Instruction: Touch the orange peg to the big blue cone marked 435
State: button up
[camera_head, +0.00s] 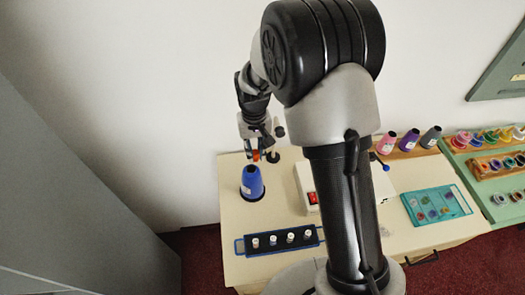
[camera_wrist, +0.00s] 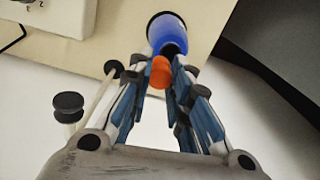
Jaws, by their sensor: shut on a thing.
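The big blue cone (camera_head: 252,183) stands upright at the left end of the counter, with a white label on its side; I cannot read the number. It also shows at the top of the wrist view (camera_wrist: 165,32). My gripper (camera_head: 254,154) is just above the cone's top in the head view. In the wrist view my gripper (camera_wrist: 162,75) is shut on the orange peg (camera_wrist: 160,72). The peg also shows as a small orange spot in the head view (camera_head: 255,155). The peg overlaps the cone's dark tip in the wrist view; I cannot tell whether they touch.
A dark tray (camera_head: 279,249) with several white-topped pegs lies in front of the cone. A white device (camera_head: 308,182) with a red switch stands to the right, partly behind my arm. Pink, purple and grey cones (camera_head: 409,140) stand further right. A dark-knobbed stand (camera_wrist: 68,105) is near my gripper.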

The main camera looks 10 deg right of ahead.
aim_at(257, 161)
jog(key=shift+s+d+f+b, duration=0.1)
jog(key=shift+d+f+b, duration=0.05)
jog(key=shift+f+b, duration=1.3)
jog(key=shift+f, duration=0.7)
jog(key=shift+f+b, duration=0.3)
jog(key=shift+f, duration=0.05)
jog(key=shift+s+f, duration=0.1)
jog(key=shift+f, duration=0.1)
jog(key=shift+r, duration=0.1)
jog(key=shift+r+p, duration=1.7)
jog(key=shift+r, duration=0.85)
